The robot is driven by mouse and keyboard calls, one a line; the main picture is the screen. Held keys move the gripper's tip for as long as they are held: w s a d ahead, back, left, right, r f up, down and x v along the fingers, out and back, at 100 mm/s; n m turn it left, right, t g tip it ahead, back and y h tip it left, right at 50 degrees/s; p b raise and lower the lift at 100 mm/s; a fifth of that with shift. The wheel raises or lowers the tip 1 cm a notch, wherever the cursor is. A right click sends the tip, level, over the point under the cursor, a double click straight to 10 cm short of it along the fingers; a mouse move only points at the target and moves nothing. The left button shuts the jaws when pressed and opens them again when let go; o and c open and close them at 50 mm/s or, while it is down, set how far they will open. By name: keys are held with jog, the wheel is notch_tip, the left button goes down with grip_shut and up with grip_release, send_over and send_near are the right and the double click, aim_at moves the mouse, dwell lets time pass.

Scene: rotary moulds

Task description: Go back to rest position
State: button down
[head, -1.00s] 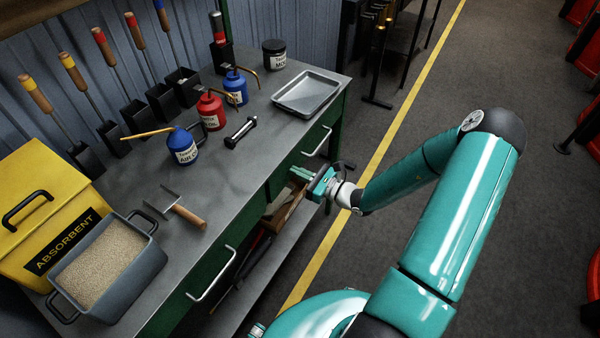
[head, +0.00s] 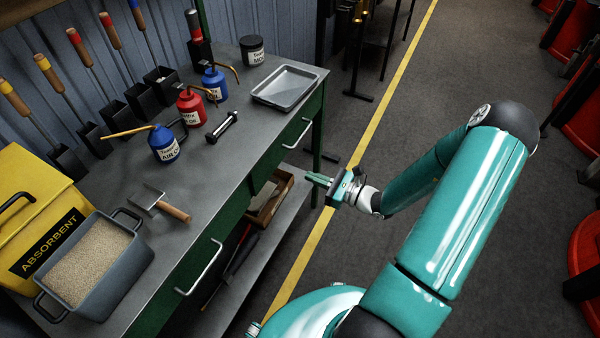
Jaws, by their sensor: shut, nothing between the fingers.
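My gripper (head: 318,184) is shut and empty, with its green fingers pointing left toward the workbench (head: 215,165). It hangs in open air just right of the bench's front side, apart from it. My teal arm reaches from the lower right, bent at the elbow, over the floor.
Two drawer handles stick out of the bench front. Below, a wooden box (head: 272,205) stands on the lower shelf (head: 262,262). On top are oil cans, a metal tray (head: 286,88), a scraper (head: 160,203) and a grey tub (head: 137,262).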

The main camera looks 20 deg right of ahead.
jog(key=v, duration=0.2)
jog(key=shift+s+d, duration=0.25)
jog(key=s+a+r+n+g+h, duration=0.1)
jog(key=s+a+r+n+g, duration=0.2)
jog(key=a+r+n+g, duration=0.5)
jog(key=s+a+r+n+g+h, duration=0.1)
jog(key=s+a+r+n+g, duration=0.35)
jog(key=n, duration=0.45)
jog(key=s+a+r+n+t+h, duration=0.1)
jog(key=s+r+n+h, duration=0.3)
jog(key=r, duration=0.4)
jog(key=s+a+r+n+t+h, duration=0.1)
jog(key=s+r+n+t+h, duration=0.2)
jog(key=r+n, duration=0.4)
notch_tip(320, 180, up, 2)
jog(key=shift+s+a+r+h, duration=0.15)
jog(key=shift+s+a+h, duration=0.15)
jog(key=shift+s+h, duration=0.55)
